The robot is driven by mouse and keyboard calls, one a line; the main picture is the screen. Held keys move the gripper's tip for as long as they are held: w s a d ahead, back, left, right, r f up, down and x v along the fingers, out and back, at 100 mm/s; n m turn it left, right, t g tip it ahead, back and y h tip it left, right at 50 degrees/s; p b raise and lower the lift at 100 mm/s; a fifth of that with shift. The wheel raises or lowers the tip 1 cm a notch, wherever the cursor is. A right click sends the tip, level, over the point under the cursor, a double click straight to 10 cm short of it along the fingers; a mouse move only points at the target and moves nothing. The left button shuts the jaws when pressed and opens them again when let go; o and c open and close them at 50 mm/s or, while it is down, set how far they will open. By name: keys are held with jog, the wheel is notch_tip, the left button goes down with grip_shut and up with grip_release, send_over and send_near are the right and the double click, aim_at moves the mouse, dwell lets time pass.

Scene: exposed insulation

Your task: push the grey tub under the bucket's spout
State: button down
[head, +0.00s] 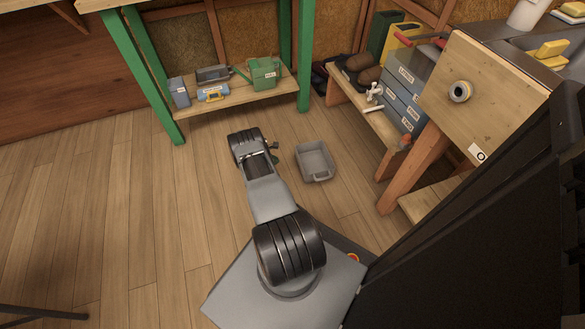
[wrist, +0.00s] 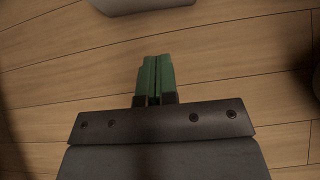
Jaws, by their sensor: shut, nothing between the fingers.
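The grey tub (head: 315,162) stands on the wooden floor, open side up, to the right of my gripper (head: 274,153) in the head view. Part of a pale grey thing, likely the tub (wrist: 140,5), shows at the top edge of the wrist view, beyond my fingertips. My gripper's green fingers (wrist: 156,76) are shut together with nothing between them, low over the floor and apart from the tub. A pale tap-like spout (head: 374,92) shows at the front of the low bench, beside blue labelled boxes. I cannot clearly make out the bucket.
The low wooden bench (head: 375,122) stands to the right of the tub, with wooden legs near the floor. A green-framed shelf (head: 228,112) with boxes stands at the back. Open floor lies between the tub and the bench, and to the left.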

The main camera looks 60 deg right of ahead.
jog(key=b, duration=0.4)
send_near(301, 166)
jog(key=f, duration=0.3)
jog(key=shift+s+a+f, duration=0.15)
jog(key=shift+s+f, duration=0.25)
jog(key=shift+s+d+b, duration=0.4)
jog(key=shift+s+d, duration=0.5)
jog(key=shift+d, duration=0.3)
jog(key=shift+s+d+r, duration=0.1)
jog(key=shift+s+d, duration=0.3)
jog(key=shift+d, duration=0.1)
